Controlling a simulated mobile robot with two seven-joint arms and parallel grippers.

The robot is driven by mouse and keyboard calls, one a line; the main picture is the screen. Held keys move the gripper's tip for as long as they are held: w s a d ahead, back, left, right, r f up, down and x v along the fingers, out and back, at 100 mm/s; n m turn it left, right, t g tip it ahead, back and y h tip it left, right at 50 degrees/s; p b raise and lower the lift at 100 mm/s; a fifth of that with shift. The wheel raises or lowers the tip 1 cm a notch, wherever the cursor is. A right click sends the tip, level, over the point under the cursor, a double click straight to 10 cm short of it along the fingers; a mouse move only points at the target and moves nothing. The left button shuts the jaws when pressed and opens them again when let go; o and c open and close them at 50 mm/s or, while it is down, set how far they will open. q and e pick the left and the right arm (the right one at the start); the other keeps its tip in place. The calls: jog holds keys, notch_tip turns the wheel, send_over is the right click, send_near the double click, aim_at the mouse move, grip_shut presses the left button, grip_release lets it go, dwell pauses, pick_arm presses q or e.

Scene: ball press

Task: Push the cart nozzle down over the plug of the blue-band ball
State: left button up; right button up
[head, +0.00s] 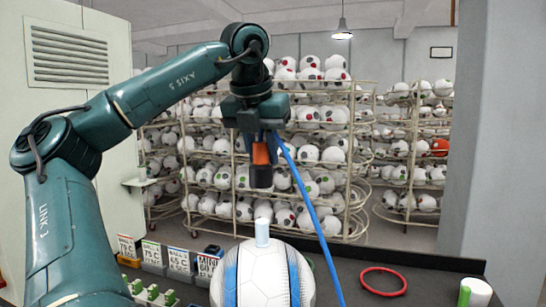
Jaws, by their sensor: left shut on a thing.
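The blue-band ball (264,279) is white with blue stripes and sits at the bottom middle, partly cut off by the frame edge. A pale upright plug (262,233) stands on its top. My left gripper (260,138) points down above the ball, shut on the cart nozzle (261,174). The nozzle has an orange upper part and a black lower end, with a blue hose (306,208) running down to the right. The nozzle hangs above the plug, roughly in line with it, with a clear gap between. My right gripper is not in view.
A red ring (383,281) lies on the dark table (430,285) right of the ball. A white roll-like thing (476,292) with green is at the lower right. Labelled bins (180,262) and green-topped pieces (150,294) are left. Ball racks (355,150) stand behind.

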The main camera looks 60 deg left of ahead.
aim_at(263, 170)
pick_arm(q)
notch_tip(263, 170, down, 4)
jog(key=b, duration=0.3)
jog(key=shift+r, duration=0.1)
jog(key=shift+f+b, duration=0.65)
jog(key=shift+b, duration=0.15)
jog(key=shift+f+b, duration=0.3)
jog(key=shift+f, duration=0.05)
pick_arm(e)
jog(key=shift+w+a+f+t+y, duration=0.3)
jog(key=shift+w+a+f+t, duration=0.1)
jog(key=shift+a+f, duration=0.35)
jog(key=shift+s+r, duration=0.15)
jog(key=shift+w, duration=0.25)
pick_arm(q)
jog(key=shift+f, duration=0.1)
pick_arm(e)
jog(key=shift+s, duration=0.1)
